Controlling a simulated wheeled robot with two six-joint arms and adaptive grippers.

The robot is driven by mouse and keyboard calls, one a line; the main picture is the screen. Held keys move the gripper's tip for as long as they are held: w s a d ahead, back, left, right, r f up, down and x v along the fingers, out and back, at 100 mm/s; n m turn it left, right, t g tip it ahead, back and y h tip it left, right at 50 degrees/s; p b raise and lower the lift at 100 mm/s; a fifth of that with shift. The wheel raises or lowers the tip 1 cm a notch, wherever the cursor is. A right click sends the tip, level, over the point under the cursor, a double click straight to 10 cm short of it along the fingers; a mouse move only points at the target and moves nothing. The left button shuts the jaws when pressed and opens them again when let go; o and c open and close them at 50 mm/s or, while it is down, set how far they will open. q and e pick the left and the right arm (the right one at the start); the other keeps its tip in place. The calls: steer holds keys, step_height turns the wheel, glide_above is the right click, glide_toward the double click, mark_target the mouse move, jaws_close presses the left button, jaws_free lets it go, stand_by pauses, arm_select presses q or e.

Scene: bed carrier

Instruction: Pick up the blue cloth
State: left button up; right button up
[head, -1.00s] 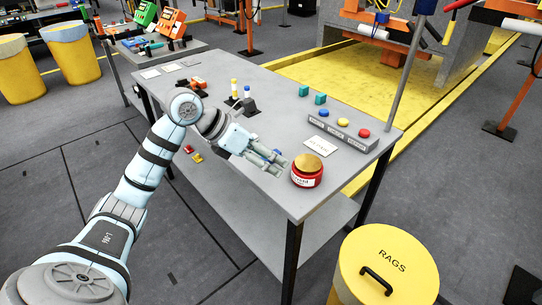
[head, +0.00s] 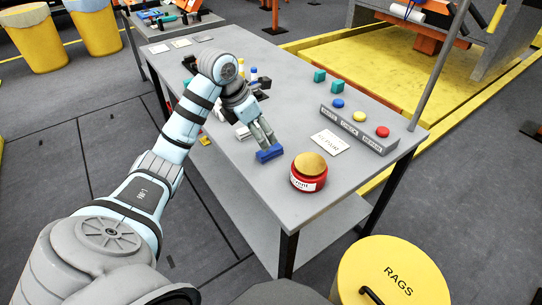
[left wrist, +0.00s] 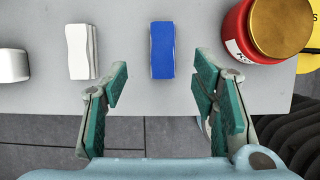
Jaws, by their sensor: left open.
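The blue cloth (left wrist: 162,50) is a small folded block on the grey table. In the left wrist view it lies ahead of my open left gripper (left wrist: 162,95), roughly centred between the fingers and apart from them. In the head view the blue cloth (head: 270,154) lies near the table's front edge, just by the tips of my left gripper (head: 262,138). My right gripper does not show.
A red jar with a gold lid (head: 309,171) stands right of the cloth. A white folded cloth (left wrist: 81,50) lies left of it. A button panel (head: 358,127) and white card (head: 330,142) are behind. A yellow RAGS bin (head: 390,270) stands in front.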

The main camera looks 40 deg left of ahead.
mark_target(270, 152)
arm_select(q)
steer(key=x, duration=0.7)
steer(key=shift+w+d+r+b, duration=0.2)
steer(key=shift+d+b, duration=0.1)
steer(key=shift+b, duration=0.1)
steer(key=c, duration=1)
